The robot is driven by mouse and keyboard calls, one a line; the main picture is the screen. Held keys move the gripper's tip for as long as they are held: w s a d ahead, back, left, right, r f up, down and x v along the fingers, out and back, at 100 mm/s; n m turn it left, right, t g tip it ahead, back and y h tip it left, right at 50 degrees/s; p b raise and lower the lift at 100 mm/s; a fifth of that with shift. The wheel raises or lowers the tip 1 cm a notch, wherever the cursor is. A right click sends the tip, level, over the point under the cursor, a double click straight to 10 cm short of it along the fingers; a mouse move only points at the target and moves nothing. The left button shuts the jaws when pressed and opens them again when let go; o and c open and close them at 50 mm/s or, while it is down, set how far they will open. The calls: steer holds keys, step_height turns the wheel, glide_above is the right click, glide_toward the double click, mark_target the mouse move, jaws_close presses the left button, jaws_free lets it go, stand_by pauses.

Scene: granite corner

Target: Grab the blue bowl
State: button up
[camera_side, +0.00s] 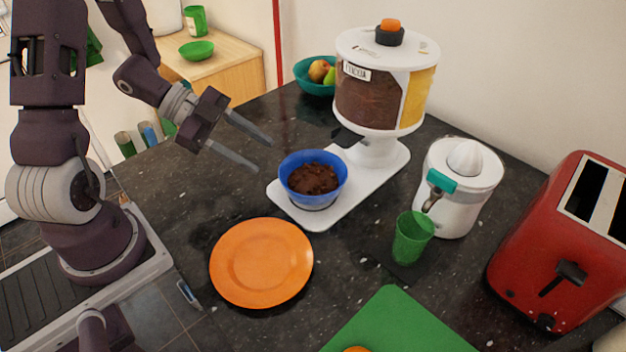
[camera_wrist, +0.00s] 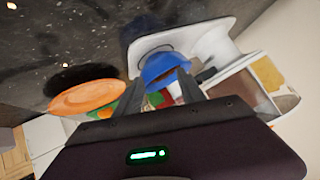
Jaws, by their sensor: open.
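The blue bowl (camera_side: 313,180) holds dark brown bits and stands on the white base of a cereal dispenser (camera_side: 385,85), below its spout. In the wrist view the blue bowl (camera_wrist: 163,67) shows just beyond my fingertips, partly hidden by them. My gripper (camera_side: 262,153) is open and empty, to the left of the bowl in the side view, with its two fingers pointing toward it. The fingers are apart from the bowl. In the wrist view my gripper (camera_wrist: 162,82) shows its two fingers spread.
An orange plate (camera_side: 261,263) lies in front of the bowl. A green cup (camera_side: 411,238) stands below a white juicer (camera_side: 460,185) at the right. A red toaster (camera_side: 565,245) and a green board (camera_side: 395,325) are further right and front. A teal fruit bowl (camera_side: 312,85) stands behind.

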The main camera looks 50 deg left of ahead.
mark_target(292, 189)
steer(key=d+f+h, duration=0.1)
steer(key=d, duration=0.2)
steer(key=w+d+f, duration=0.1)
steer(key=d+f, duration=0.1)
steer(key=d, duration=0.2)
steer(key=w+d+f+h, duration=0.1)
steer(key=d, duration=0.3)
steer(key=shift+d+f+m+g+h, duration=0.15)
steer(key=shift+f+m+g+h, duration=0.15)
steer(key=shift+f+m+g, duration=0.1)
steer(key=shift+s, duration=0.1)
jaws_close()
